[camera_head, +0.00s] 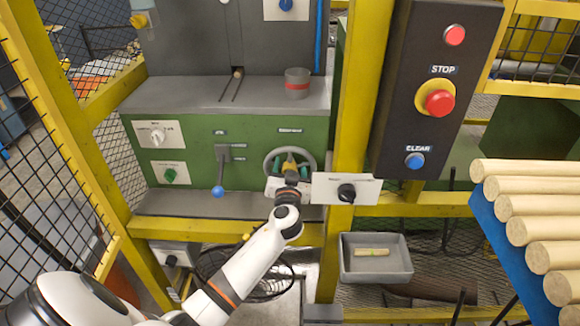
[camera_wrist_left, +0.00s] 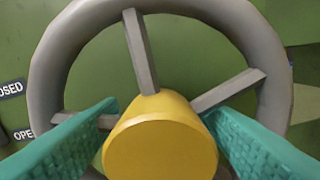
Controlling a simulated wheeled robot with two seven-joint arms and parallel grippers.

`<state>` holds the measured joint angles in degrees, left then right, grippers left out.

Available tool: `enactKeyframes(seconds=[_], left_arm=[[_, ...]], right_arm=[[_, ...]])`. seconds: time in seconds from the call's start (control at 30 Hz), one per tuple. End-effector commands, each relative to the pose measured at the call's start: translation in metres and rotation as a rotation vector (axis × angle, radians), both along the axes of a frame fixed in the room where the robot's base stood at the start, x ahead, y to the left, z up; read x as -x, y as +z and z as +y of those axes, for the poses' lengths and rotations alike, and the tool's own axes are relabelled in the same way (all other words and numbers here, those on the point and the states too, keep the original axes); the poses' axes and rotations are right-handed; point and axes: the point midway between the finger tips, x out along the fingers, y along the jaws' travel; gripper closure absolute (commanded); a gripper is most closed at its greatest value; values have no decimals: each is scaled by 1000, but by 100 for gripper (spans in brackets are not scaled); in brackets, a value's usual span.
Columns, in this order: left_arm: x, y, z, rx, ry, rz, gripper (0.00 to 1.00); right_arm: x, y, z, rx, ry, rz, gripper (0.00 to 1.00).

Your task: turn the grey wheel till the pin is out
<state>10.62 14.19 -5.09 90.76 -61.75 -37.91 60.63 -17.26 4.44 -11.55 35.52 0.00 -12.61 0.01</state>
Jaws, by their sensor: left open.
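The grey wheel (camera_head: 290,149) is on the green machine front and fills much of the left wrist view (camera_wrist_left: 47,75). It has grey spokes and a yellow hub (camera_wrist_left: 160,145). My left gripper (camera_head: 289,169) is open in front of the wheel. Its teal fingers lie on either side of the yellow hub, with the tips close to the spokes; I cannot tell whether they touch. My own wrist hides the lower part of the wheel in the head view. I cannot make out the pin for certain. My right gripper is in neither view.
A lever with a blue knob (camera_head: 217,191) stands left of the wheel. A plate with a black knob (camera_head: 346,192) is close on the right. A yellow post (camera_head: 355,110) and a dark button box (camera_head: 430,90) stand further right. A grey tray (camera_head: 376,271) hangs below.

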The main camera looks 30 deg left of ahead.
Motion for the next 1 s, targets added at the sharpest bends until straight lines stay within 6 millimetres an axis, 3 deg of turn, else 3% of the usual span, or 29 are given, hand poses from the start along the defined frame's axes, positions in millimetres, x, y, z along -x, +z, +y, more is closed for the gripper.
enactKeyframes(seconds=[0.3,0.67,1.0], left_arm=[[-3,0,2,0,-1,0,41],[-2,0,1,0,-1,0,98],[-2,-1,1,-32,-1,20,100]], right_arm=[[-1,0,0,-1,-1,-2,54],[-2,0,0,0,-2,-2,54],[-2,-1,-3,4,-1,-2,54]])
